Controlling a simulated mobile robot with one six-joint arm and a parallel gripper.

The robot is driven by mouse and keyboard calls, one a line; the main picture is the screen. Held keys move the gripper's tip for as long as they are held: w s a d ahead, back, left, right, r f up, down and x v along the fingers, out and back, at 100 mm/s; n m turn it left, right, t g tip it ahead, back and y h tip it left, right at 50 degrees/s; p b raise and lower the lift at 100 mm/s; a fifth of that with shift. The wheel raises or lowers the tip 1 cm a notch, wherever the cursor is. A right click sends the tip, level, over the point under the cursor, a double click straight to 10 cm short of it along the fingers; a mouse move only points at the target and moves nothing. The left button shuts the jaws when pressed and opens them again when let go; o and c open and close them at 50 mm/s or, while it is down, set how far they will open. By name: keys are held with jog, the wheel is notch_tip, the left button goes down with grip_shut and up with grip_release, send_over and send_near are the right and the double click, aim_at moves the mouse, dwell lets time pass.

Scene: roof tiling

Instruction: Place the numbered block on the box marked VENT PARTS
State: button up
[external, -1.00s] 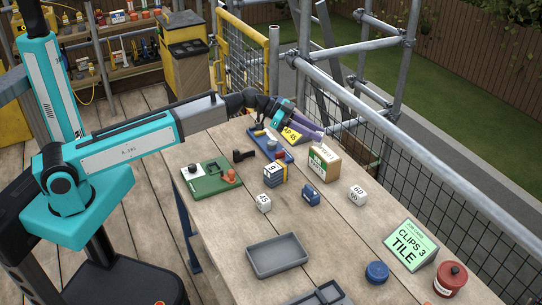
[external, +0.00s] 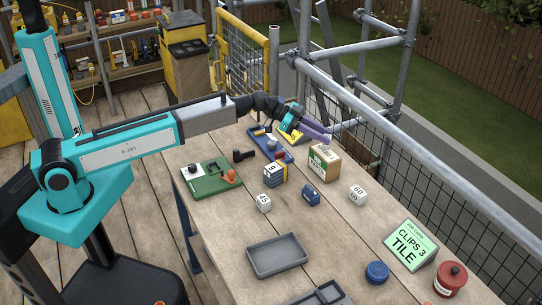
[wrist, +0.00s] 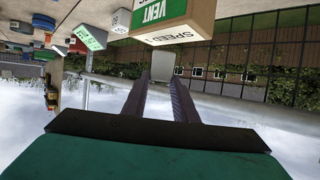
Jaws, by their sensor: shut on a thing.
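My gripper (external: 326,137) reaches over the far side of the bench, past the cardboard box. In the wrist view my gripper (wrist: 161,82) is shut on a small pale grey block (wrist: 162,64) at its fingertips; no number shows on it. The VENT PARTS box (external: 324,163) is cardboard with a green label and stands on the bench just in front of the gripper. It also shows in the wrist view (wrist: 178,28), upside down, with VENT readable. The gripper and block are apart from the box. White numbered blocks marked 60 (external: 357,196) and 45 (external: 264,203) rest on the bench.
A grey tray (external: 277,255), the CLIPS 3 TILE sign (external: 411,245) and a red canister (external: 450,278) are nearer. Mesh railing runs behind the bench.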

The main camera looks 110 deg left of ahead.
jog(key=shift+f+p, duration=0.3)
jog(key=shift+f, duration=0.7)
jog(key=shift+f, duration=0.15)
jog(key=o, duration=1.1)
jog(key=shift+c, duration=0.2)
jog(key=shift+s+r, duration=0.1)
jog(key=shift+r, duration=0.15)
jog(key=b+v, duration=0.3)
jog(key=v, duration=0.8)
jog(key=shift+s, duration=0.35)
jog(key=shift+r, duration=0.15)
